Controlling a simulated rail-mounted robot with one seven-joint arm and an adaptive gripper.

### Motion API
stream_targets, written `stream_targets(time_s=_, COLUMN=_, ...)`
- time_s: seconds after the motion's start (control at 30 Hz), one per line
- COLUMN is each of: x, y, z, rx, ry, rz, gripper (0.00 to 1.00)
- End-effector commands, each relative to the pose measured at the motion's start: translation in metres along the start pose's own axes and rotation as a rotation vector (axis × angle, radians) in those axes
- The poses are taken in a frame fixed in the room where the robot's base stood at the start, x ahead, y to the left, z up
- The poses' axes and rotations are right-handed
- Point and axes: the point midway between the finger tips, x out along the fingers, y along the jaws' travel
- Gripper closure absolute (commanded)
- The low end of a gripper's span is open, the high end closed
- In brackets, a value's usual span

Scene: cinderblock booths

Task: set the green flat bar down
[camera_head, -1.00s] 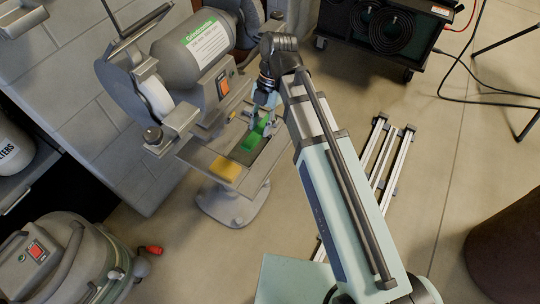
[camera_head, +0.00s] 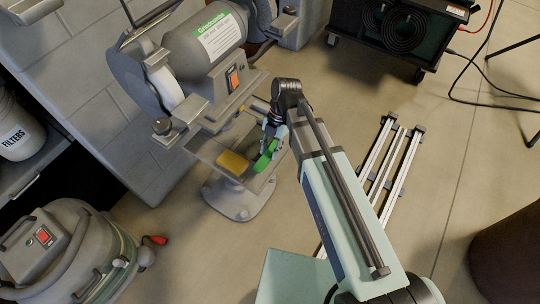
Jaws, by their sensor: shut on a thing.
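The green flat bar (camera_head: 267,157) shows in the head view just above the right part of the small tray (camera_head: 208,150) below the bench grinder. It looks tilted. My gripper (camera_head: 273,141) is shut on the bar's upper end, at the end of my arm, which reaches in from the lower right. A yellow block (camera_head: 233,162) lies on the tray, close to the left of the bar. Whether the bar's lower end touches the tray I cannot tell. The fingertips are partly hidden by the wrist.
The bench grinder (camera_head: 205,45) with its grey wheels stands behind the tray on a pedestal (camera_head: 240,203). A shop vacuum (camera_head: 60,255) stands at lower left. Metal rails (camera_head: 395,170) lie on the floor at right, with a black machine (camera_head: 395,30) behind them.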

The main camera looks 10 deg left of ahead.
Motion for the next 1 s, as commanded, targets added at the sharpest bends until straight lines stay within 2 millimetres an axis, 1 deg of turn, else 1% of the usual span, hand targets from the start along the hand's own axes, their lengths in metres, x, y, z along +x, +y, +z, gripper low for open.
stream_targets(time_s=0.23, x=0.011, y=0.0, z=0.004, rx=0.001, ry=0.002, rz=-0.001, gripper=1.0)
stream_targets(time_s=0.4, x=0.03, y=0.0, z=0.012, rx=0.002, ry=0.003, rz=-0.002, gripper=1.0)
stream_targets(time_s=0.5, x=0.038, y=0.0, z=0.015, rx=0.001, ry=0.002, rz=-0.001, gripper=1.0)
stream_targets(time_s=0.87, x=0.041, y=0.0, z=0.017, rx=0.0, ry=0.001, rz=0.0, gripper=1.0)
stream_targets(time_s=0.9, x=0.042, y=0.0, z=0.017, rx=0.001, ry=0.0, rz=0.0, gripper=0.64)
stream_targets(time_s=0.97, x=0.041, y=0.0, z=0.017, rx=0.0, ry=0.0, rz=0.0, gripper=0.42)
stream_targets(time_s=1.0, x=0.041, y=0.0, z=0.017, rx=0.001, ry=0.001, rz=0.0, gripper=0.42)
